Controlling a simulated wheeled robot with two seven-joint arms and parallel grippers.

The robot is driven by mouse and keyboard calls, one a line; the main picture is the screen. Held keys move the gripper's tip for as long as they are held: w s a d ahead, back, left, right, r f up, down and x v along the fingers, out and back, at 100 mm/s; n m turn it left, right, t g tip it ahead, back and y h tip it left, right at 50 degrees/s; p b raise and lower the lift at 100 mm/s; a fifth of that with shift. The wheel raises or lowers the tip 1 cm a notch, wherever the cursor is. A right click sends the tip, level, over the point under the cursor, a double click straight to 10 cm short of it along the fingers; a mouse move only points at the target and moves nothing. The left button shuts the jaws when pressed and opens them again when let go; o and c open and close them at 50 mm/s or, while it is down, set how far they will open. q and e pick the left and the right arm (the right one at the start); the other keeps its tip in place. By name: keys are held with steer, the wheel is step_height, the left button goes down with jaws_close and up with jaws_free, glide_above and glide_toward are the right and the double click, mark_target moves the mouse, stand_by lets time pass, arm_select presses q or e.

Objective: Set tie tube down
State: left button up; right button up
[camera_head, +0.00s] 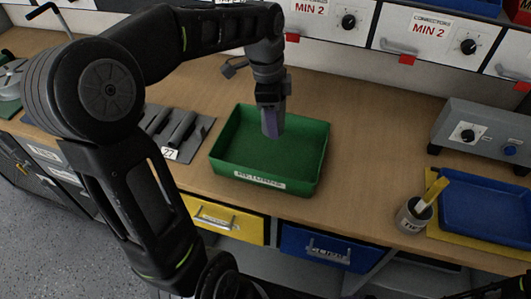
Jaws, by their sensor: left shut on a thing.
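My left gripper (271,97) points down over the green tray (228,171) in the middle of the bench. It is shut on a narrow purple-grey tube (273,123), which hangs upright inside the tray's outline. I cannot tell whether its lower end touches the tray floor. The tray's front label reads RETURNS, and the rest of its floor looks empty. My right gripper is not in view.
A small cup (410,220) with a yellow item in it stands at the right, by a blue tray (486,208). A grey box with knobs (482,135) stands behind them. A grey holder (180,132) lies left of the green tray. Drawers line the back.

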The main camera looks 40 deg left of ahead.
arm_select(q)
steer(key=shift+a+f, duration=0.15)
steer(key=shift+f, duration=0.3)
glide_above(275, 156)
steer(key=shift+s+a+f, duration=0.1)
steer(key=shift+a+f, duration=0.05)
steer(key=shift+f, duration=1.25)
steer(key=shift+a+f, duration=0.1)
steer(key=shift+f, duration=1.25)
steer(key=shift+f+p, duration=0.3)
steer(key=shift+f, duration=1.55)
steer(key=shift+f, duration=0.15)
steer(key=o, duration=1.4)
steer(key=shift+c, duration=0.2)
